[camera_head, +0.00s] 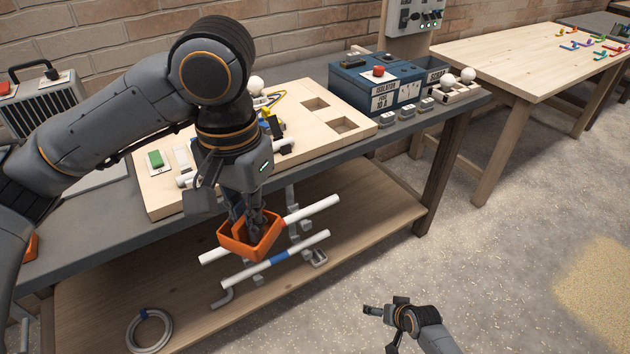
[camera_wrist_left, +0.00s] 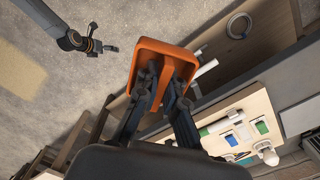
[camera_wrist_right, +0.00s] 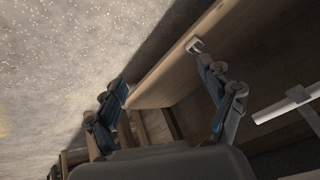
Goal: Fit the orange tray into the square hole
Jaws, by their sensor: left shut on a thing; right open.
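My left gripper (camera_head: 256,222) is shut on the orange tray (camera_head: 236,246) and holds it in the air in front of the workbench edge. In the left wrist view the tray (camera_wrist_left: 150,45) sits between the fingertips, gripped at its middle part. The wooden board (camera_head: 290,88) on the bench has two square holes; one is the far hole (camera_head: 314,103), the other the near hole (camera_head: 346,125). The left arm hides part of the board. My right gripper (camera_head: 384,312) is open and empty, low over the floor; its spread fingers (camera_wrist_right: 168,100) show in the right wrist view.
A blue isolator box (camera_head: 376,88) with a red button stands right of the board. White tubes (camera_head: 320,207) lie on the lower shelf, along with a coiled ring (camera_head: 150,331). A second wooden table (camera_head: 510,60) stands at the back right. The floor (camera_head: 480,230) between is clear.

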